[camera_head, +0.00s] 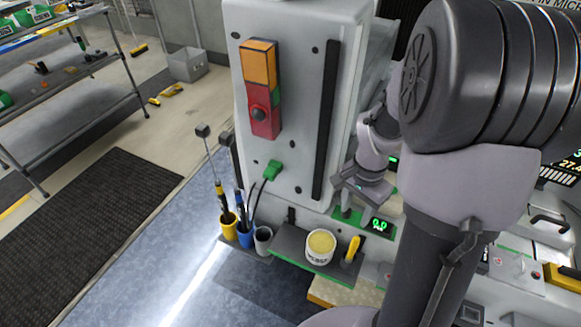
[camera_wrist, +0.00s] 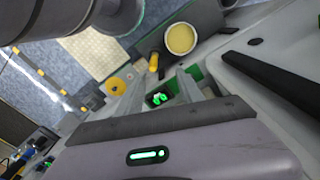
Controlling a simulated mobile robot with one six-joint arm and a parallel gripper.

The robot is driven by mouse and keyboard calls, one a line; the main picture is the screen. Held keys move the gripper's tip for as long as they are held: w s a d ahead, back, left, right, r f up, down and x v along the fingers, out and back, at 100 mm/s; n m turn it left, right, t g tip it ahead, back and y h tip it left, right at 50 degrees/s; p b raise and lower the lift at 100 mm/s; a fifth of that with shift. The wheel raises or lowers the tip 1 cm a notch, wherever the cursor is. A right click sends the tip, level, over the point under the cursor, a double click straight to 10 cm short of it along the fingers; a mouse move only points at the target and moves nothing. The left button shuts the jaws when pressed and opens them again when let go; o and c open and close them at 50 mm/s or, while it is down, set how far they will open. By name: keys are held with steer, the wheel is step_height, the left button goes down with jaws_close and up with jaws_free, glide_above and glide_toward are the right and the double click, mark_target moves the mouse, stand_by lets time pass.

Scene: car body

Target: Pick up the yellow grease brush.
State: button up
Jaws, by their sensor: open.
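The yellow grease brush (camera_head: 352,249) rests on a dark shelf (camera_head: 288,244), right beside the grease tin (camera_head: 320,246). In the head view only its yellow handle shows clearly; I cannot make out its bristles. In the wrist view the brush (camera_wrist: 153,62) is near the upper middle, just below the tin (camera_wrist: 180,39). My gripper (camera_head: 357,212) is open and empty, above and behind the brush, near the grey machine column. Its two pale fingers (camera_wrist: 160,82) are spread in the wrist view, with the brush beyond and between them, untouched.
A green digital display (camera_head: 380,225) lies close under my gripper. The tall grey column (camera_head: 295,100) stands behind the shelf. Yellow, blue and grey cups (camera_head: 229,227) with tools stand at the left. The floor in front is open.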

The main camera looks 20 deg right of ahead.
mark_target(354, 247)
steer(key=f+b, duration=0.2)
steer(key=f, duration=0.2)
steer(key=s+f+b, duration=0.1)
steer(key=f, duration=0.3)
steer(key=d+f+b, duration=0.1)
steer(key=f+b, duration=0.1)
steer(key=f, duration=0.2)
steer(key=shift+s+f+b, duration=0.15)
steer(key=shift+f+b, duration=0.1)
steer(key=shift+b, duration=0.05)
steer(key=f+b, duration=0.2)
steer(key=f, duration=0.1)
steer(key=d+f+b, duration=0.1)
steer(key=f, duration=0.1)
steer(key=shift+s+f, duration=0.15)
steer(key=shift+s, duration=0.05)
steer(key=shift+a, duration=0.1)
jaws_close()
